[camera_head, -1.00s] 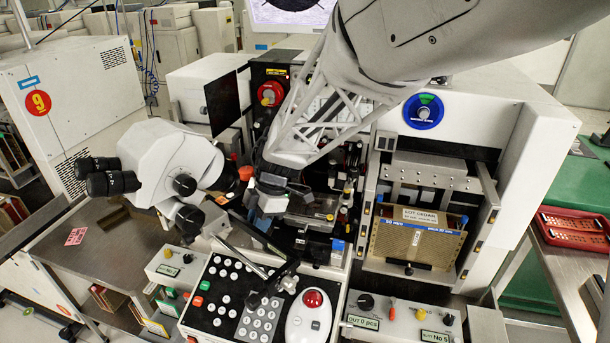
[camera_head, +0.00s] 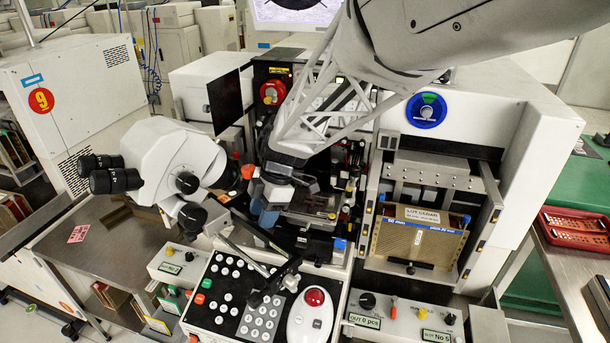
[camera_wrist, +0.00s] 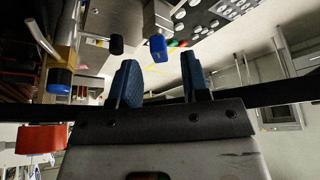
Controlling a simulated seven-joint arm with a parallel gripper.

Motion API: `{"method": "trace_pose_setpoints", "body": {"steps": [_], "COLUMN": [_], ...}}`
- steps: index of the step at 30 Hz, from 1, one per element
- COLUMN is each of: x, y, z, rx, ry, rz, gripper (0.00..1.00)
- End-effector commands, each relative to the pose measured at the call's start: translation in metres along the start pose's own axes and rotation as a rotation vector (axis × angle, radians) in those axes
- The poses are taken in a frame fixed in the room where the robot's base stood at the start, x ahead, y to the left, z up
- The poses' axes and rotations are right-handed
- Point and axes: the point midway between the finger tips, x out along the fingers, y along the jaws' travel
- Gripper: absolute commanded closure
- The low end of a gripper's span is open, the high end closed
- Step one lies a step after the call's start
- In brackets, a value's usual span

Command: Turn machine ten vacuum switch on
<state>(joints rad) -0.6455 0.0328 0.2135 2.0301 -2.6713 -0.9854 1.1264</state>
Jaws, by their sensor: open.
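My gripper (camera_head: 262,219) is in front of the bonding machine, just right of the microscope and above the rear of the keypad console. In the wrist view its two blue fingers (camera_wrist: 160,78) stand apart with nothing between them. A blue-capped part (camera_wrist: 158,48) shows beyond the gap, with a black knob (camera_wrist: 117,44) left of it. Another blue cap (camera_wrist: 60,80) is at the left. No readable label identifies the vacuum switch, so I cannot tell which control it is. The arm hides part of the machine's middle.
The microscope (camera_head: 165,165) stands close to the left of my gripper. The keypad console (camera_head: 215,309) with a red button (camera_head: 315,297) lies in front. A small control box (camera_head: 178,268) is left of it. A gold magazine (camera_head: 418,238) is at the right.

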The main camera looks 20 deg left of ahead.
Motion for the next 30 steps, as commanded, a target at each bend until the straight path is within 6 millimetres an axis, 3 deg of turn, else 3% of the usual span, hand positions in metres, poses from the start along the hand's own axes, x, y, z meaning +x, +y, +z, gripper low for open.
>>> {"method": "trace_pose_setpoints", "body": {"steps": [12, 24, 26, 30], "x": [-0.050, -0.056, -0.056, -0.058], "y": [0.000, 0.000, 0.000, 0.001], "z": [0.000, 0.000, 0.000, 0.000], "rx": [0.000, 0.000, 0.000, 0.004], "ry": [0.000, 0.000, 0.000, 0.007], "rz": [0.003, 0.001, 0.001, 0.019], "gripper": [0.57, 0.57, 0.51, 0.50]}}
